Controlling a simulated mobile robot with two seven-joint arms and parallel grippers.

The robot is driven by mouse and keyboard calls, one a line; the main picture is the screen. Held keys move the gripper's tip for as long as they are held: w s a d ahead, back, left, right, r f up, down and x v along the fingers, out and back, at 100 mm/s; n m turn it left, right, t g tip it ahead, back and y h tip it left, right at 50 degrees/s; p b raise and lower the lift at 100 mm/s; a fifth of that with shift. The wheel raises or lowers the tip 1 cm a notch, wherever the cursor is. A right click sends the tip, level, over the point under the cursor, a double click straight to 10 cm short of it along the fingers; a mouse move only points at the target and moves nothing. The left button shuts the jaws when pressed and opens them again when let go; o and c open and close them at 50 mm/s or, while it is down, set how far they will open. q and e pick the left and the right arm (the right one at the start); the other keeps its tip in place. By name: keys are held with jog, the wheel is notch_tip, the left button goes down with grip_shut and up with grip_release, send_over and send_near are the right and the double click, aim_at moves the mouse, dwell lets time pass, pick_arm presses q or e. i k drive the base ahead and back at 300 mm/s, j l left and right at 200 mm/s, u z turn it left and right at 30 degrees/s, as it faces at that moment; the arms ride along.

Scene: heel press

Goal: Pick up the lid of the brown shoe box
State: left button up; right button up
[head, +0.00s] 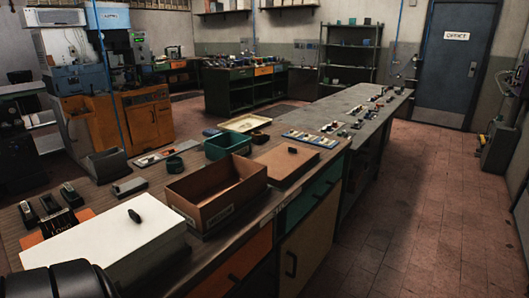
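The brown shoe box (190,210) stands open and looks empty on the near workbench, with a small pale label on its front. A flat brown lid (275,165) lies on the bench just right of and behind the box, close to its far end. A small dark knob-like piece (292,150) sits on top of the lid. Neither gripper shows in the head view. A black rounded part at the bottom left edge seems to be my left arm, with no fingers visible.
A white box (125,245) with a dark piece on top stands left of the brown box. A green bin (227,143), a cream tray (245,123) and a blue tray of small parts (315,139) lie behind. Dark tools stand at the bench's left. The floor at right is clear.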

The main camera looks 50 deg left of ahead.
aim_at(283, 162)
jog(key=i+u, duration=0.25)
jog(key=i, duration=0.45)
jog(key=i+l+u, duration=0.25)
jog(key=i, duration=0.5)
jog(key=i+u, duration=0.4)
jog(key=i+l+u, duration=0.15)
jog(key=u, duration=0.25)
jog(key=i+l+u, duration=0.2)
jog(key=u, duration=0.2)
jog(key=i+l+u, duration=0.4)
jog(key=k+j, duration=0.1)
